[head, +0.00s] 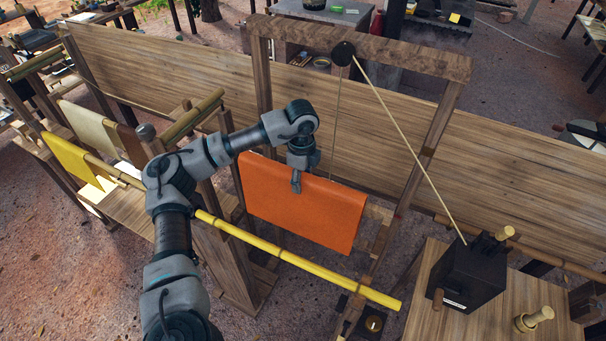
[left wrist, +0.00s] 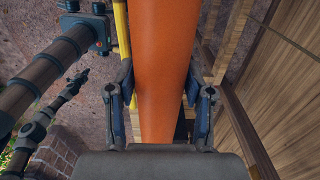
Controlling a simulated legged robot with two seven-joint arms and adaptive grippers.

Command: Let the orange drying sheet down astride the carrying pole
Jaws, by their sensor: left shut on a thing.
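In the left wrist view the sheet (left wrist: 163,70) runs between the fingers of this gripper (left wrist: 164,95). The yellow carrying pole (head: 300,262) slopes down to the right, nearer to me and apart from the sheet. In the left wrist view the pole (left wrist: 120,30) lies left of the sheet.
A wooden frame (head: 370,48) with a pulley (head: 342,53) and rope stands over the sheet. A wooden wall (head: 500,165) runs behind. A yellow sheet (head: 66,158) hangs at the left. A black box (head: 467,275) stands on the table at right.

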